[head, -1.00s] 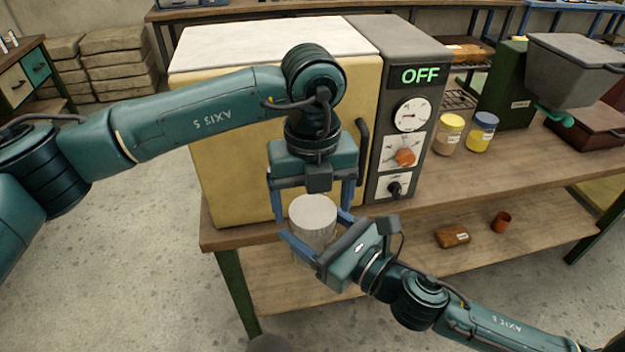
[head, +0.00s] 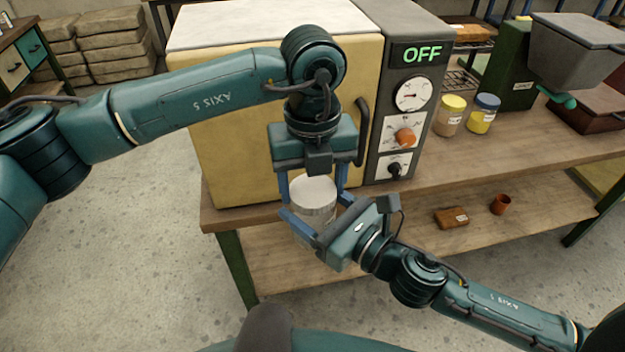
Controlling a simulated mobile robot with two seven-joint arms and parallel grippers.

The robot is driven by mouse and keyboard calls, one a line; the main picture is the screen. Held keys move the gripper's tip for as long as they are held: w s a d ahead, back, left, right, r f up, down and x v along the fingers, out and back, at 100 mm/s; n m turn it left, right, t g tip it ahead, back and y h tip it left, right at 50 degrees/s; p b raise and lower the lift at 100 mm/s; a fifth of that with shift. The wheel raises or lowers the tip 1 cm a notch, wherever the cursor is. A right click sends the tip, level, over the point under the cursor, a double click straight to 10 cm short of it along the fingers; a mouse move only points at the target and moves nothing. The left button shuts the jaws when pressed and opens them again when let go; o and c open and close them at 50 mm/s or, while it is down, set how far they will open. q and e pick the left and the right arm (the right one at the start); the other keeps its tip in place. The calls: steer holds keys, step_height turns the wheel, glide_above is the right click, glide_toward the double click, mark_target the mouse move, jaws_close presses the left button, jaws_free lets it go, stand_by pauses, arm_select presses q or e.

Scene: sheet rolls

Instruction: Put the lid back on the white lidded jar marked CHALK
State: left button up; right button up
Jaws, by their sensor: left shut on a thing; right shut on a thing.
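The pale round lid (head: 314,188) and the white jar (head: 312,228) are held in front of the big cream oven, the lid at the top of the jar. My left gripper (head: 314,198) points down from above, shut on the lid with one finger on each side. My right gripper (head: 318,222) comes in from the lower right, shut on the jar below the lid, its fingers on either side. The fingers hide part of the jar. No CHALK marking is visible, and I cannot tell whether the lid is fully seated.
The cream oven (head: 240,120) stands close behind my grippers, its panel reading OFF. A yellow-lidded jar (head: 449,116) and a blue-lidded jar (head: 483,114) stand on the bench (head: 440,170). A brown block (head: 451,218) and a small cup (head: 500,204) are on the lower shelf.

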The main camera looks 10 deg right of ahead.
arm_select(q)
steer(key=m, duration=0.5)
steer(key=shift+m, duration=0.4)
steer(key=m, duration=1.2)
steer(key=shift+m, duration=0.4)
steer(key=m, duration=0.6)
steer(key=shift+m, duration=0.4)
steer(key=o, duration=1.1)
steer(key=shift+r, duration=2.25)
steer(key=shift+c, duration=0.6)
